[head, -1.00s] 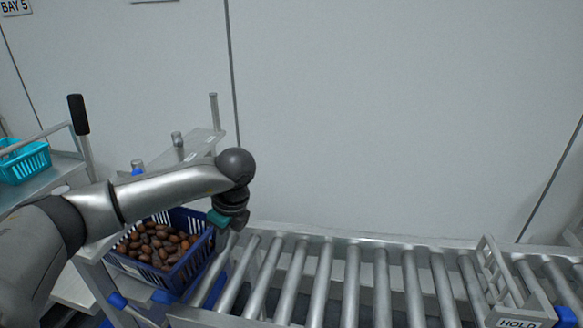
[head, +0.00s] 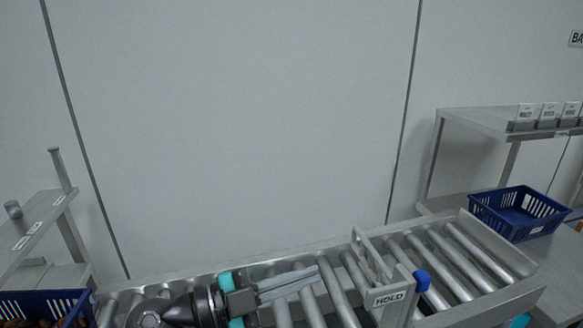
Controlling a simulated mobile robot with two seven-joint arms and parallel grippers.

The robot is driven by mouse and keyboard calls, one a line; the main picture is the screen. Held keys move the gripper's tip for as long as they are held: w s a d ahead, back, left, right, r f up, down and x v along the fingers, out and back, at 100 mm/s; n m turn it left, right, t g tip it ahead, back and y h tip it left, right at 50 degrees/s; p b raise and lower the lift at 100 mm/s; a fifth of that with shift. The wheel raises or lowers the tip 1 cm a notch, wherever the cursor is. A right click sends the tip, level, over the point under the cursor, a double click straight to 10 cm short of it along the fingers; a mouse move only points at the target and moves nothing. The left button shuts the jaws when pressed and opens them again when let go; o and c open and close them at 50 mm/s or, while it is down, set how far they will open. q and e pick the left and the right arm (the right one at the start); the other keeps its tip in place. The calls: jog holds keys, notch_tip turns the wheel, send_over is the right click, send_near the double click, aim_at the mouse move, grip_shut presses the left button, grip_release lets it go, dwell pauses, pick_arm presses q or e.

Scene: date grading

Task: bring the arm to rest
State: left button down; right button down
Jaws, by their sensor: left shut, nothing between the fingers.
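My left gripper (head: 314,274) shows at the lower middle of the head view, over the rollers of the conveyor (head: 330,292). Its two grey fingers lie together, point right and hold nothing. The fingertips are left of the gate with the HOLD sign (head: 388,298). Most of my left arm is below the picture's edge. My right gripper is not in view.
A blue crate of dates (head: 42,306) is cut off at the bottom left. An empty-looking blue crate (head: 517,212) stands at the right, by a shelf (head: 480,120) with small labelled holders. A grey shelf (head: 40,225) stands at the left.

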pick_arm(q)
jog(key=w+a+r+n+t+y, duration=0.4)
jog(key=a+n+t+y, duration=0.35)
jog(key=n+t, duration=0.4)
jog(key=s+a+f+n+g+y, duration=0.3)
jog(key=a+f+n+g+y, duration=0.1)
jog(key=a+f+n+y, duration=0.6)
jog(key=s+f+m+g+h, duration=0.1)
jog(key=s+f+g, duration=0.5)
jog(key=s+f, duration=0.3)
jog(key=s+f+g, duration=0.6)
jog(key=s+f, duration=0.1)
jog(key=s, duration=0.5)
notch_tip(320, 180, down, 22)
jog(key=s, duration=0.2)
jog(key=s+a+f+g, duration=0.1)
jog(key=s+a+f, duration=0.2)
jog(key=s+f, duration=1)
jog(key=shift+s+m+g, duration=0.35)
jog(key=shift+s, duration=0.4)
